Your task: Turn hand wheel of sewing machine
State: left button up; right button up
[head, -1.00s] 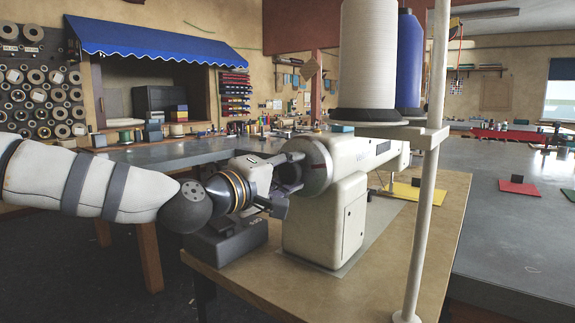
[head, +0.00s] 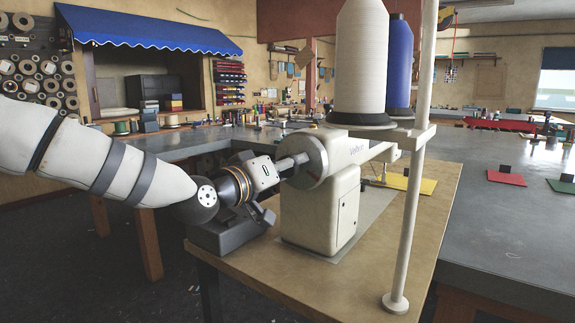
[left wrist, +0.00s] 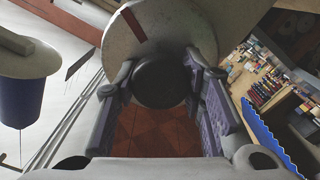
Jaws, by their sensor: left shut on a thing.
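The cream sewing machine (head: 322,215) stands on a tan table. Its pale round hand wheel (head: 316,172) is at the end facing my left arm. In the left wrist view the hand wheel (left wrist: 185,25) fills the top and carries a dark red mark. A dark round knob (left wrist: 158,88) sits on its face. My left gripper (head: 292,161) is at the wheel face. Its fingers (left wrist: 160,78) lie on both sides of the knob and are shut on it. The finger contact is partly hidden in the head view. My right gripper is not in view.
A white thread cone (head: 360,65) and a blue one (head: 400,65) stand above the machine beside a pale upright pole (head: 408,220). A dark grey motor housing (head: 230,232) lies below my left gripper.

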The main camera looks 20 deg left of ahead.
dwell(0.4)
pick_arm(q)
jog(key=o, duration=1.2)
jog(key=v, duration=1.2)
